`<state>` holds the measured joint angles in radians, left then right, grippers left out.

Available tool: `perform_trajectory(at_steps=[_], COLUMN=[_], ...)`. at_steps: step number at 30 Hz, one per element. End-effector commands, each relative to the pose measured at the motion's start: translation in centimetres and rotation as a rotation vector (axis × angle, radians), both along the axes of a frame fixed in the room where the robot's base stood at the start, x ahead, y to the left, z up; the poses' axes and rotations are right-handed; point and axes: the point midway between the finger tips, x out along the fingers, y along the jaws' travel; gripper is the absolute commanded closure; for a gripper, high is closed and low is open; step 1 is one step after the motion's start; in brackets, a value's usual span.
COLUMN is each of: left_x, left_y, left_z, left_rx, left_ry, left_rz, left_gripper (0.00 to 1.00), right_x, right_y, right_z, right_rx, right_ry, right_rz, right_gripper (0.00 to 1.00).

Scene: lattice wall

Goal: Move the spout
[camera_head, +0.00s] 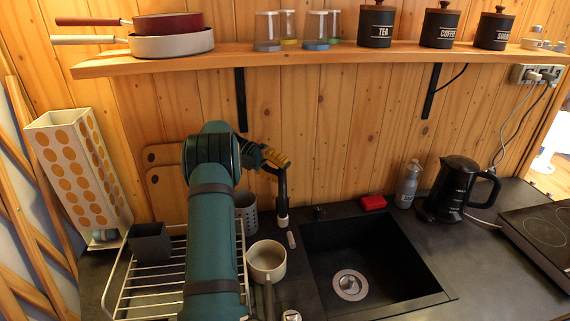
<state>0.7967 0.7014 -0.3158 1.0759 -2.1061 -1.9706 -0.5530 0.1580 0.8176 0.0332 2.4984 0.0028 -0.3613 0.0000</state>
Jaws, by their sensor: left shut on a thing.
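The black spout (281,188) with a pale tip hangs down just left of the sink (375,262), beside its back left corner. My left gripper (275,160), dark with yellow parts, is shut on the upper part of the spout. The fingers and my green arm partly hide the hold and the top of the spout. The spout's tip is over the counter left of the basin, not over the drain. My right gripper is not in view.
A beige pan (266,258) and a dish rack (150,275) stand left of the sink. A red sponge (373,202), a bottle (408,184) and a black kettle (455,190) are behind and right of it. A wooden shelf (310,54) runs above.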

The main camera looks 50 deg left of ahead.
Motion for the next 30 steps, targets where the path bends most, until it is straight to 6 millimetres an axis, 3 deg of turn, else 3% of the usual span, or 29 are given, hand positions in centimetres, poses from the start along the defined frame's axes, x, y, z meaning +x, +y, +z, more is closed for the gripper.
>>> perform_trajectory(at_steps=[6, 20, 21, 23, 30], left_x=[-0.27, -0.32, -0.32, -0.31, -0.28], left_y=[0.21, 0.25, 0.25, 0.26, 0.29], left_z=[-0.14, -0.28, -0.28, -0.26, -0.13], left_rx=[-0.002, -0.002, -0.002, -0.002, -0.001], left_ry=[0.005, 0.006, 0.006, 0.004, 0.002], left_rz=[-0.05, -0.059, -0.059, -0.058, -0.057], left_gripper=[1.0, 1.0, 0.63, 0.47, 0.47], right_x=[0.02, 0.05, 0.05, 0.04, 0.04], right_y=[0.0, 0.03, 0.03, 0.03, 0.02], right_z=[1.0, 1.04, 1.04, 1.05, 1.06], right_rx=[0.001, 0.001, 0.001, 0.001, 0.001], right_ry=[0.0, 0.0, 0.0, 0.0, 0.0], right_rz=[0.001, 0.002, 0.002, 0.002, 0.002], right_gripper=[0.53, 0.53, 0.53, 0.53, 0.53])
